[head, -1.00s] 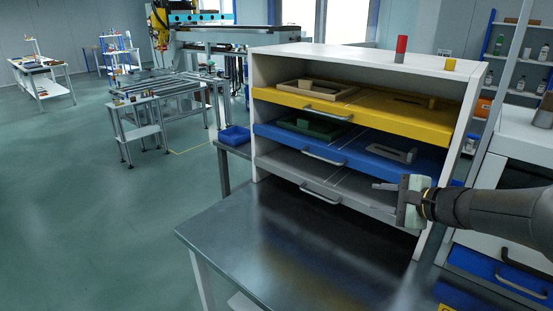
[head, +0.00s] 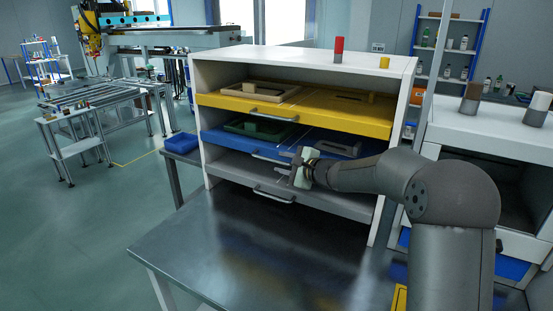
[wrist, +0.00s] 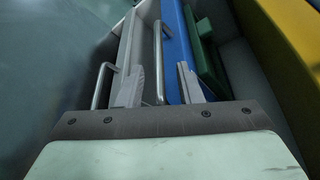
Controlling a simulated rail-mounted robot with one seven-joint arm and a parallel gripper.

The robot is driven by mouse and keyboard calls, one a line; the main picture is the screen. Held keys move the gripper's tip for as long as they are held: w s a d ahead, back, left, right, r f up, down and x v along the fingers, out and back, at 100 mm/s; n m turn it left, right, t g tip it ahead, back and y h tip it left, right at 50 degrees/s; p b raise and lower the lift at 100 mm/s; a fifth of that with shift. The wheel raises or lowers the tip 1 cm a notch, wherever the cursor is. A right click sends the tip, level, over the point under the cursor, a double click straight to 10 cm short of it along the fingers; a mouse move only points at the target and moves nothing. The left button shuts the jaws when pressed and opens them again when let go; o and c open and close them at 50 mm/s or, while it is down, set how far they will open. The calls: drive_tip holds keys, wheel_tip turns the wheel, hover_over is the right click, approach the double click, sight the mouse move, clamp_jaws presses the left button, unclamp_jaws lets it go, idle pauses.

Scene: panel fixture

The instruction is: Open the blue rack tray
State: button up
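The blue rack tray (head: 225,142) is the middle tray of the white cabinet. Its front looks flush with the trays above and below. Its metal bar handle (head: 266,156) is partly covered by my gripper (head: 287,160) in the head view. In the wrist view my gripper (wrist: 160,84) is open. The blue tray's handle (wrist: 158,58) shows in the gap between the two fingers, with space on both sides. The blue front (wrist: 176,45) runs behind the right finger.
A yellow tray (head: 225,102) is above and a grey tray (head: 225,169) with its own handle (head: 272,196) is below. The grey handle (wrist: 102,86) is just left of the left finger. The dark table (head: 220,240) in front is clear.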

sight(280, 162)
drive_tip(key=shift+x, duration=1.75)
drive_tip(key=shift+f, duration=0.1)
clamp_jaws()
